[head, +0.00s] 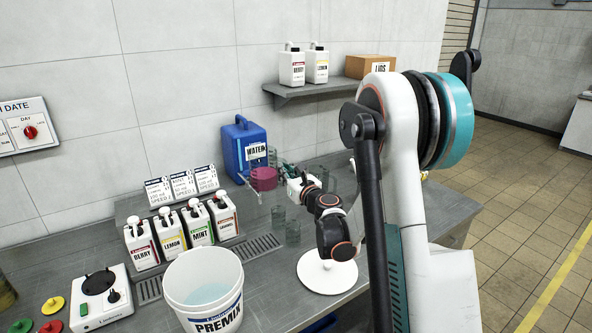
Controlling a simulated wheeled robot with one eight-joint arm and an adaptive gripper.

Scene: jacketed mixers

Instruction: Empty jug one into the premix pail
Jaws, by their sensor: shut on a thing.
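The premix pail (215,318) is a white tub labelled PREMIX at the lower middle, with pale bluish liquid inside. My gripper (282,180) is behind and right of the pail, before the blue water container. It is shut on a clear jug with pink contents (264,179); the fingers are small and partly hidden. I cannot read a number on this jug, so I cannot tell if it is jug one. The jug is well apart from the pail.
A blue water container (245,147) stands by the wall. Bottles labelled berry (142,247), lemon (170,236), mint (198,226) and another (223,217) stand behind the pail. A white round plate (327,274) lies right of it. A shelf (312,88) holds bottles and a box.

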